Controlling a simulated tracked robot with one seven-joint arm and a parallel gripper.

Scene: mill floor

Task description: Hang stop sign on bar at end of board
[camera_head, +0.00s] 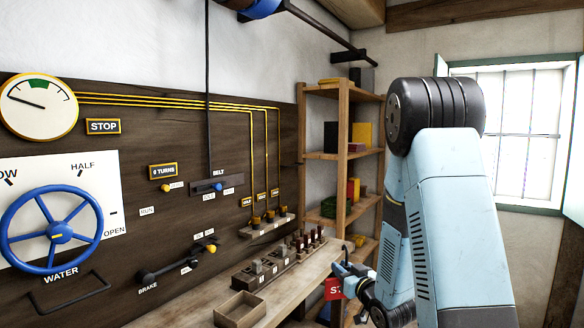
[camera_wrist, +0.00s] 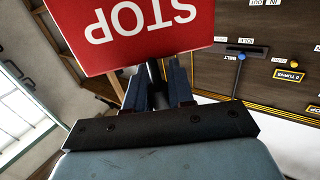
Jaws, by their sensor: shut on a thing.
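A red stop sign with white letters (camera_wrist: 135,28) fills the upper left of the wrist view, upside down there. My gripper (camera_wrist: 157,76) is shut on it; the sign hides part of the fingertips. In the head view my gripper (camera_head: 345,262) is at the right end of the bench, with a red corner of the sign (camera_head: 333,290) below it. The dark wooden board (camera_head: 130,200) covers the left wall. A black bent bar (camera_head: 68,298) sticks out low at its left end, below the blue wheel. The sign is well apart from this bar.
The bench (camera_head: 180,312) along the board holds an open wooden box (camera_head: 240,310) and a rack of several pegs (camera_head: 285,262). The blue wheel (camera_head: 55,232) and the black brake lever (camera_head: 165,270) stand out from the board. Shelves (camera_head: 345,155) stand behind my arm.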

